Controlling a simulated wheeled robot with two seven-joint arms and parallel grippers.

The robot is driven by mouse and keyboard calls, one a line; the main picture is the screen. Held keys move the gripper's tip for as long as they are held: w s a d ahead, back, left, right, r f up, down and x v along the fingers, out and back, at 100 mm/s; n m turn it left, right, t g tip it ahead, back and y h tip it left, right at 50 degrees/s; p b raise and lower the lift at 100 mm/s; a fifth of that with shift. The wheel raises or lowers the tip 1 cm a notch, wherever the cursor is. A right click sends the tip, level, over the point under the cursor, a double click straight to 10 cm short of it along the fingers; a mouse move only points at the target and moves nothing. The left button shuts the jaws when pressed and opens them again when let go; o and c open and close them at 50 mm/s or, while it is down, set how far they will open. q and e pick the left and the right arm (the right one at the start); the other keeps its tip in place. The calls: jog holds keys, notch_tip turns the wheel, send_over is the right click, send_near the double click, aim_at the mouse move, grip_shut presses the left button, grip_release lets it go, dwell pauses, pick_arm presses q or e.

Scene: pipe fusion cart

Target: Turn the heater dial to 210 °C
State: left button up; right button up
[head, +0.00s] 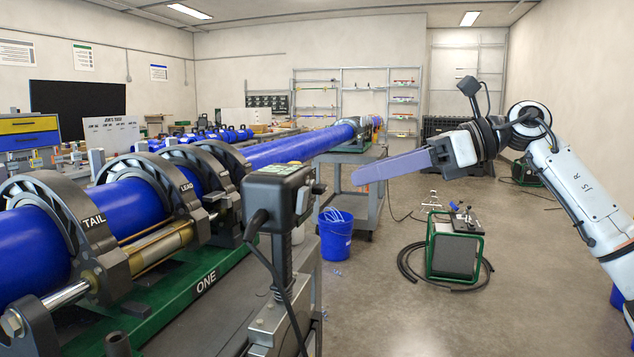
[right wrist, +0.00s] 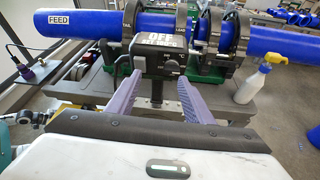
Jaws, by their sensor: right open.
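The heater's black control box (head: 278,192) stands on a grey post in front of the blue pipe. In the right wrist view the box (right wrist: 147,62) faces me, with a display (right wrist: 160,42) reading OFF and a SET temperature line too small to read surely. A dark dial (right wrist: 168,66) sits below the display; its pointer setting is unclear. In the head view a dark knob (head: 319,188) sticks out from the box's right side. My right gripper (head: 358,174), with purple fingers, is open and empty, right of the box and apart from it. In the wrist view its fingertips (right wrist: 158,76) spread below the dial.
A black cable (head: 266,250) hangs from the box. Black clamp rings marked TAIL and LEAD hold the blue pipe (head: 30,250) on the green frame (head: 205,285). A blue bucket (head: 335,236) and a green-framed unit (head: 455,250) stand on the floor. A spray bottle (right wrist: 254,82) stands right of the box.

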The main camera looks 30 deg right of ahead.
aim_at(320, 185)
jog(key=shift+t+h, duration=0.3)
jog(key=shift+h, duration=0.2)
jog(key=x, duration=0.2)
jog(key=d+x, duration=0.1)
jog(key=x, duration=0.2)
jog(key=w+x, duration=0.1)
jog(key=x, duration=0.1)
jog(key=shift+w, duration=0.3)
jog(key=shift+r, duration=0.1)
jog(key=c, duration=1)
